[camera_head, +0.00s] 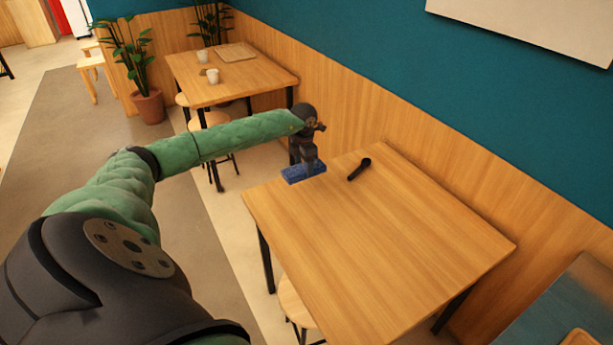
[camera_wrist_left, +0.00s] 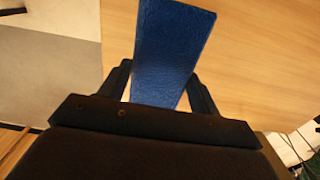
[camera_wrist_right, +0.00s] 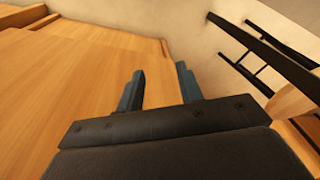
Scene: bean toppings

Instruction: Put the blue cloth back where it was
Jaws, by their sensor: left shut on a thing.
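The blue cloth (camera_head: 303,171) is a flat, folded rectangle at the far left corner of the near wooden table (camera_head: 370,245). My left gripper (camera_head: 309,166) is above that corner, pointing down, and is shut on the cloth. In the left wrist view the cloth (camera_wrist_left: 172,55) stands out between the two fingers, over wood and pale floor. I cannot tell whether the cloth touches the tabletop. My right gripper (camera_wrist_right: 160,88) shows only in its wrist view; its fingers are apart with nothing between them.
A black object with a rounded head (camera_head: 359,169), like a microphone, lies right of the cloth. The rest of the near tabletop is clear. A second table (camera_head: 245,78) with cups and a tray stands behind. A wood-panelled wall (camera_head: 420,150) runs along the right.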

